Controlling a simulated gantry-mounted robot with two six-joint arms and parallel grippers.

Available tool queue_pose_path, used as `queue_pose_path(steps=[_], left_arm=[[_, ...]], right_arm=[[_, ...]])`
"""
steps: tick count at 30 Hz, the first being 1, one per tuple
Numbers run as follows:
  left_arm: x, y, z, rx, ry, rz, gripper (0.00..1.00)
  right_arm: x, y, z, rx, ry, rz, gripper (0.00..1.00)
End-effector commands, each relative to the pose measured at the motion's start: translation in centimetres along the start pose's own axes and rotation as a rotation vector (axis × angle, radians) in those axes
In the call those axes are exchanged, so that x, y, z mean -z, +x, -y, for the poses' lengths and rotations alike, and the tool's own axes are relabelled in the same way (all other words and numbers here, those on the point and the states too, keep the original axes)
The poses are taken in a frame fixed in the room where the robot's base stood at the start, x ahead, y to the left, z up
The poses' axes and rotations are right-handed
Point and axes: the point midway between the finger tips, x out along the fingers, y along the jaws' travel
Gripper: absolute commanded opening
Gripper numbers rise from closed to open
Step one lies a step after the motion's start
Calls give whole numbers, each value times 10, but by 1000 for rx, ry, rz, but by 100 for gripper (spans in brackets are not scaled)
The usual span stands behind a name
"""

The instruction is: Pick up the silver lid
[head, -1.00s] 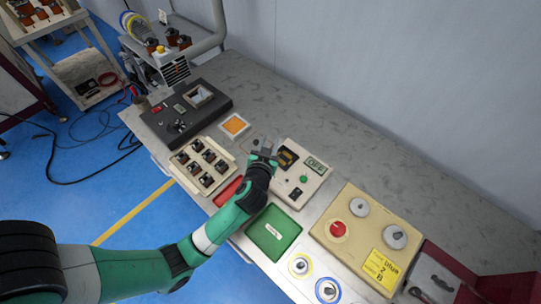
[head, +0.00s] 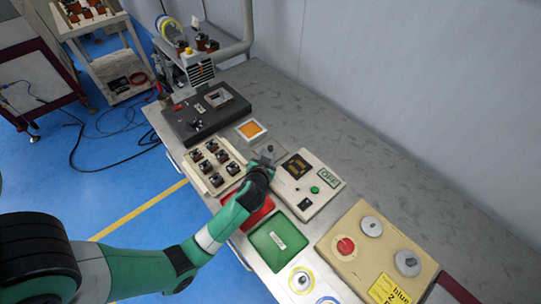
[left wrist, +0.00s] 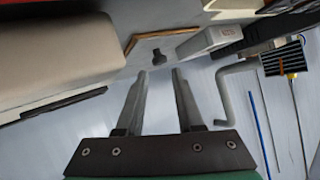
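A flat silver-grey plate with a small dark knob, which looks like the silver lid (head: 270,148), lies on the bench between the orange-centred square and the white meter box. It shows in the left wrist view (left wrist: 152,42) with its knob just beyond my fingertips. My left gripper (head: 263,161) is at the near edge of this plate in the head view. In the left wrist view my left gripper (left wrist: 160,76) is open, with nothing between its fingers. The knob is apart from them. My right gripper is not in view.
The meter box (head: 310,183) stands close right of my gripper. A rack of small coils (head: 214,163) is close left, and a red tray (head: 250,215) lies under my forearm. A green tray (head: 279,241) and a beige control box (head: 367,255) are nearer. The bench's back strip is clear.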

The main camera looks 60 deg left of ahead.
Motion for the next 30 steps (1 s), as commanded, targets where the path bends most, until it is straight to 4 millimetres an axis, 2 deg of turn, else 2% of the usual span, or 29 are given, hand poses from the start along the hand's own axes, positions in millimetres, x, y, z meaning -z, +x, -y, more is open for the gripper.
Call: queue_pose_path(steps=[4, 12, 20, 26, 30], left_arm=[[-2, 7, 0, 2, -1, 0, 36], [-3, 49, 0, 2, 0, 0, 36], [-1, 51, 0, 0, 0, 0, 36], [-1, 51, 0, 0, 0, -1, 0], [-1, 51, 0, 0, 0, -1, 0]], right_arm=[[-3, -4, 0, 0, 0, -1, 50], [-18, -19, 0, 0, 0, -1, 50], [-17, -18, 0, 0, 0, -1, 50], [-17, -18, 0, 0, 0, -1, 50], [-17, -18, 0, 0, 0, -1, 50]])
